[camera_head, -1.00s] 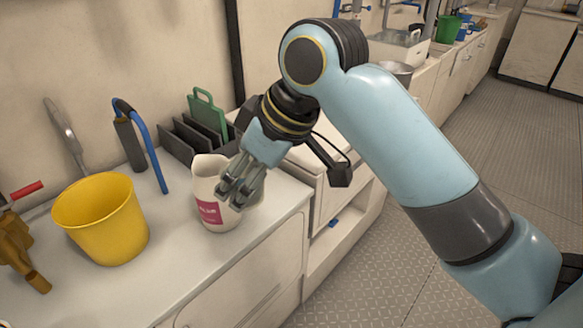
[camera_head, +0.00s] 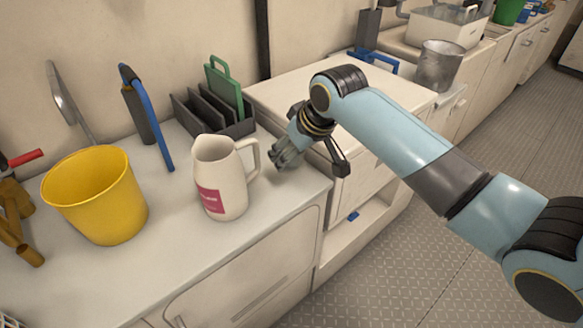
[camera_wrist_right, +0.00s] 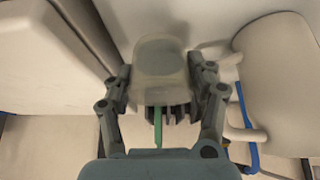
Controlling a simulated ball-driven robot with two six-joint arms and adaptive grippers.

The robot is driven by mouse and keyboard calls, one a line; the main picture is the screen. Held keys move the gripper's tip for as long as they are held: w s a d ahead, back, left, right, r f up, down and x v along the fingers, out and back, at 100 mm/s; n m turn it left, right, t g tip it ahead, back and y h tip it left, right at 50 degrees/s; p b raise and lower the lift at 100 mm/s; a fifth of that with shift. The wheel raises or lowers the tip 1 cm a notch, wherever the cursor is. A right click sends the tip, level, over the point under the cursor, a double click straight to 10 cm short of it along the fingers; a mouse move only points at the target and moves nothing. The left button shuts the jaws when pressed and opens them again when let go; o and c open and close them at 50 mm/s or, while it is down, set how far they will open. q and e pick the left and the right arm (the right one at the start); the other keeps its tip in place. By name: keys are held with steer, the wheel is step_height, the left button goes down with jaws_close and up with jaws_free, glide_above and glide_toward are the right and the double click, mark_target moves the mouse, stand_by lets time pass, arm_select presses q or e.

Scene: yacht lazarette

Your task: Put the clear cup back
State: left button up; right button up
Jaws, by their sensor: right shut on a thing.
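The clear cup (camera_wrist_right: 160,62) shows in the right wrist view as a frosted, see-through vessel between the two fingers. My right gripper (camera_wrist_right: 163,92) is shut on it. In the head view my right gripper (camera_head: 285,154) is low over the right end of the white counter, to the right of the pitcher; I cannot make out the cup there. Whether the cup touches the counter is unclear. My left gripper is not in view.
A cream pitcher (camera_head: 217,168) with a pink label stands left of my gripper, its handle towards it. Behind are a dark rack (camera_head: 196,122) and green board (camera_head: 222,84). A yellow bucket (camera_head: 95,205) stands left. The counter's front (camera_head: 200,238) is clear.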

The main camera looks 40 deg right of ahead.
mark_target(292, 166)
step_height(292, 166, down, 4)
steer(key=shift+f+b, duration=0.1)
steer(key=shift+b, duration=0.35)
steer(key=shift+s, duration=0.1)
steer(key=o, duration=1.1)
steer(key=shift+r, duration=0.2)
steer(key=p+v, duration=0.3)
steer(key=v, duration=0.9)
